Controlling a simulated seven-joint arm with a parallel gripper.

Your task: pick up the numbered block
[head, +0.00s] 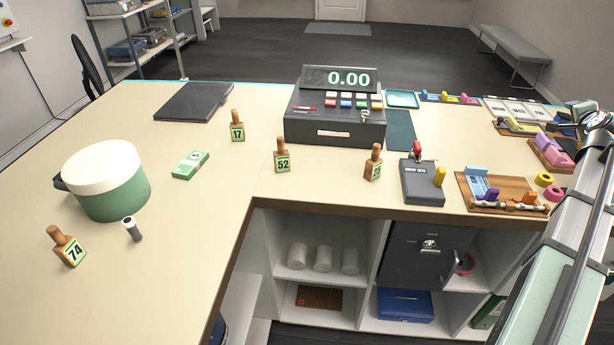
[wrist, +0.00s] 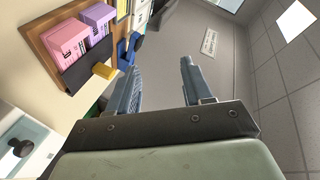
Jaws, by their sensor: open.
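Several wooden blocks with knobbed tops and green-edged number labels stand on the counter (head: 330,190) in the head view. Block 74 (head: 64,247) is at the front left, tilted in the picture. Block 17 (head: 237,127) is left of the cash register, and block 52 (head: 282,156) is in front of it. Another block (head: 373,163) is at the register's right front; its number is hard to read. My gripper (wrist: 160,72) is open and empty in the wrist view, far from these blocks. In the head view my arm is at the right edge.
The cash register (head: 335,115) reads 0.00. A green tub with a white lid (head: 103,180), a small dark cylinder (head: 132,229) and a banknote bundle (head: 190,165) are left.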

